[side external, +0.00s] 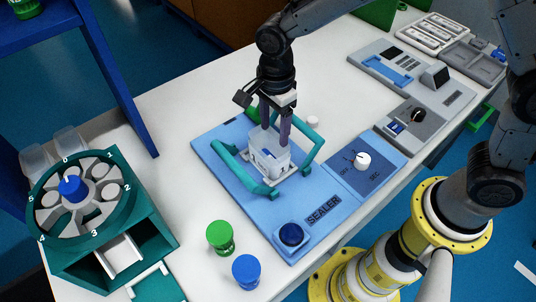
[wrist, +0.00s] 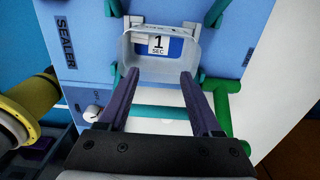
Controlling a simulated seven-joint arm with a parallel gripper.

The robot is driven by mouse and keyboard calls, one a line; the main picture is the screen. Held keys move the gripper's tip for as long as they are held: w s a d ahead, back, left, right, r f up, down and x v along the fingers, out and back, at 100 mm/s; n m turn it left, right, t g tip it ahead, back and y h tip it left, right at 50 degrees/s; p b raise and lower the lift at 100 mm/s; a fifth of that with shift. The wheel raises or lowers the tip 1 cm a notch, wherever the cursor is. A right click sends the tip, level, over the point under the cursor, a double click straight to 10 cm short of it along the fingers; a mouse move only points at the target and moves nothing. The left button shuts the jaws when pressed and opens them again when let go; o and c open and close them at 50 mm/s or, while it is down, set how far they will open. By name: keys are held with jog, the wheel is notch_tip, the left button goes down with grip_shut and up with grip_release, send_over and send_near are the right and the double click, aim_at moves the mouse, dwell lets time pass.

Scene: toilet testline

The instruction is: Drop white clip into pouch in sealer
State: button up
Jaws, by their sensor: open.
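The sealer (side external: 323,210) is a blue board with teal bar handles, a grey-white holder and a round dark blue button. A translucent pouch (side external: 266,143) stands open-topped in the sealer's middle; its rim also shows in the wrist view (wrist: 160,74). My gripper (side external: 274,132) is over the pouch with its purple fingers pointing down, fingertips at the pouch's opening. In the wrist view the fingers are spread apart with nothing between them. I cannot make out a white clip in either view; any clip inside the pouch is hidden or too small to tell.
A green-lidded jar (side external: 220,236) and a blue-lidded jar (side external: 246,270) stand at the front left. A teal numbered carousel (side external: 85,195) is at the left. A dial panel (side external: 366,165) adjoins the sealer, with grey devices (side external: 412,76) beyond.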

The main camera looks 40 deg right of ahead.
aim_at(275, 142)
notch_tip(275, 142, up, 12)
dwell(0.4)
jog(key=shift+d, duration=0.1)
jog(key=s+d+r+t, duration=0.4)
jog(key=s+d+r, duration=0.55)
jog(key=d, duration=0.35)
jog(key=s+d+f+n, duration=0.2)
jog(key=s+n, duration=0.3)
jog(key=n, duration=0.4)
jog(key=s+d+f+n+t, duration=0.1)
jog(key=s+d+f+n, duration=0.2)
jog(key=s+n, duration=0.3)
jog(key=f+n, duration=0.1)
jog(key=n, duration=0.2)
jog(key=shift+s+t, duration=0.15)
jog(key=shift+t, duration=0.15)
